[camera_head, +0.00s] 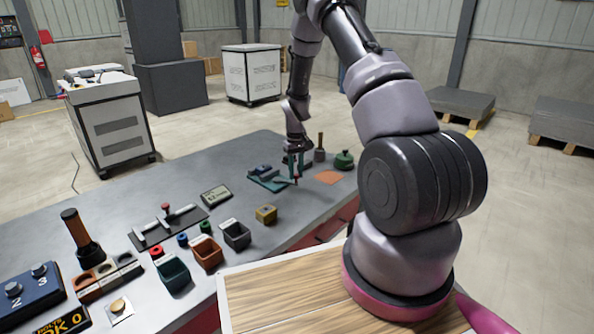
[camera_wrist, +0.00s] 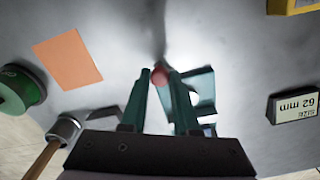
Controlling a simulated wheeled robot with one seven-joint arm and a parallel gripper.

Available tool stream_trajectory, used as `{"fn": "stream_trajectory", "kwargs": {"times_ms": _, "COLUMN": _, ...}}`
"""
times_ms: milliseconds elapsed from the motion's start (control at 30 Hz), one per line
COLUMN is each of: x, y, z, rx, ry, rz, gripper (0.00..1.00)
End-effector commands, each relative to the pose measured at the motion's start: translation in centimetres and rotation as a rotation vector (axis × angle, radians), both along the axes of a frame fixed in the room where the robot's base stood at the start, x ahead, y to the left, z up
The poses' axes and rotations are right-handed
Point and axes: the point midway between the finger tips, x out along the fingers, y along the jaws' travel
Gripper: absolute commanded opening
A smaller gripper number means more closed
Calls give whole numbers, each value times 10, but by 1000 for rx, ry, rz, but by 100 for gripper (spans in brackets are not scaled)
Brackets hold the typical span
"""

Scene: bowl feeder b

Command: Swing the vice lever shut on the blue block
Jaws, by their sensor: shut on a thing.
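The teal vice (camera_head: 268,184) lies flat near the far end of the grey table. The blue block (camera_head: 263,169) shows as a small dark blue shape on it. My gripper (camera_head: 296,173) points down at the vice's right side. In the wrist view, my gripper's teal fingers (camera_wrist: 161,88) are shut on the round red knob (camera_wrist: 159,76) of the vice lever. Part of the vice (camera_wrist: 203,85) shows just right of the fingers. The fingers and palm hide most of the lever and vice there, and I cannot make out the block clearly in that view.
An orange square (camera_head: 327,177), a green round object (camera_head: 344,160) and a wooden-handled tool (camera_head: 320,150) are right of the vice. A yellow block (camera_head: 266,214) and a display reading 62 mm (camera_wrist: 295,107) are nearby. Several bins stand toward the near left. Bare table lies between.

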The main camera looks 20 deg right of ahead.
Motion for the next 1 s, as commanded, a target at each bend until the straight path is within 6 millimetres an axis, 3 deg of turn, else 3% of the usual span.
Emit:
{"fn": "stream_trajectory", "kwargs": {"times_ms": 300, "x": -8, "y": 7, "z": 0, "rx": 1, "ry": 2, "rz": -122, "gripper": 0}}
{"fn": "stream_trajectory", "kwargs": {"times_ms": 867, "x": -9, "y": 9, "z": -1, "rx": 2, "ry": 4, "rz": -145, "gripper": 0}}
{"fn": "stream_trajectory", "kwargs": {"times_ms": 900, "x": -9, "y": 9, "z": -1, "rx": 2, "ry": 4, "rz": -145, "gripper": 44}}
{"fn": "stream_trajectory", "kwargs": {"times_ms": 933, "x": -9, "y": 9, "z": -1, "rx": 2, "ry": 4, "rz": -145, "gripper": 56}}
{"fn": "stream_trajectory", "kwargs": {"times_ms": 1000, "x": -9, "y": 9, "z": -1, "rx": 2, "ry": 3, "rz": -145, "gripper": 60}}
